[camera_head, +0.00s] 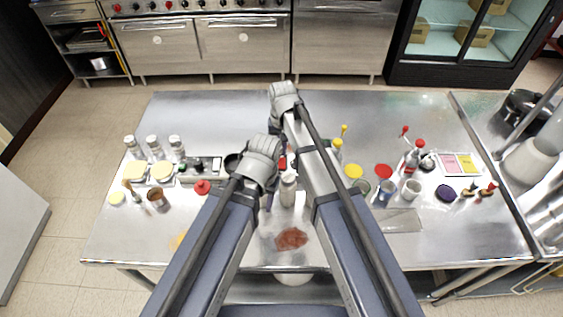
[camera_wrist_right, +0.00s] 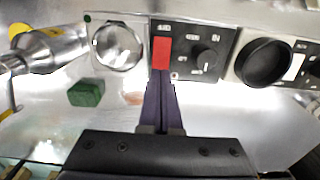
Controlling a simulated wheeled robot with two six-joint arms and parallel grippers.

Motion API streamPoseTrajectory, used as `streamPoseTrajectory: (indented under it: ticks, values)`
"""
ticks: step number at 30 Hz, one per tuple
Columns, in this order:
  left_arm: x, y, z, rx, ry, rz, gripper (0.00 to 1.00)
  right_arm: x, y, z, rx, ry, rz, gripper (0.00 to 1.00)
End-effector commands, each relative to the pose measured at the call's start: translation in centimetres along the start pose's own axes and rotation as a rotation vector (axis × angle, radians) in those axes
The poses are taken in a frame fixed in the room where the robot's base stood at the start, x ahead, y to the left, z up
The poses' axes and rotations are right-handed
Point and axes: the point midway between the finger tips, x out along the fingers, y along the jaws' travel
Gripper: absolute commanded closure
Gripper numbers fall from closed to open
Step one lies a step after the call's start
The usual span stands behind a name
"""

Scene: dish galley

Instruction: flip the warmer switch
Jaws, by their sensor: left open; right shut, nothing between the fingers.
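In the right wrist view a red switch (camera_wrist_right: 161,53) sits on a black control panel (camera_wrist_right: 184,72) beside a black knob (camera_wrist_right: 205,58). The panel's labels are too blurred to read. My right gripper (camera_wrist_right: 161,84) is shut and empty, with its dark fingertips just below the red switch; I cannot tell whether they touch it. In the head view my arms hide most of this panel and the right fingertips. My left gripper (camera_head: 268,196) is open, low over the middle of the steel table, partly hidden by my arm.
A round glass-like fitting (camera_wrist_right: 118,47) lies left of the panel, and a black round cup (camera_wrist_right: 265,63) right of it. A green block (camera_wrist_right: 86,92) lies nearby. On the steel table (camera_head: 225,107), shakers, bottles and cups stand at both sides; the far strip is clear.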

Motion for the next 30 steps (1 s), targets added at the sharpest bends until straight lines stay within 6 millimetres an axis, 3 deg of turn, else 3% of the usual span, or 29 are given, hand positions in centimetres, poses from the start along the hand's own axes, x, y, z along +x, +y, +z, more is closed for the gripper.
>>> streamPoseTrajectory:
  ticks: [30]
  values:
    - [0.53,0.05,-0.03,0.0,0.0,0.0,0.5,0.54,0.0,0.0,0.0,0.0,0.0,1.0]
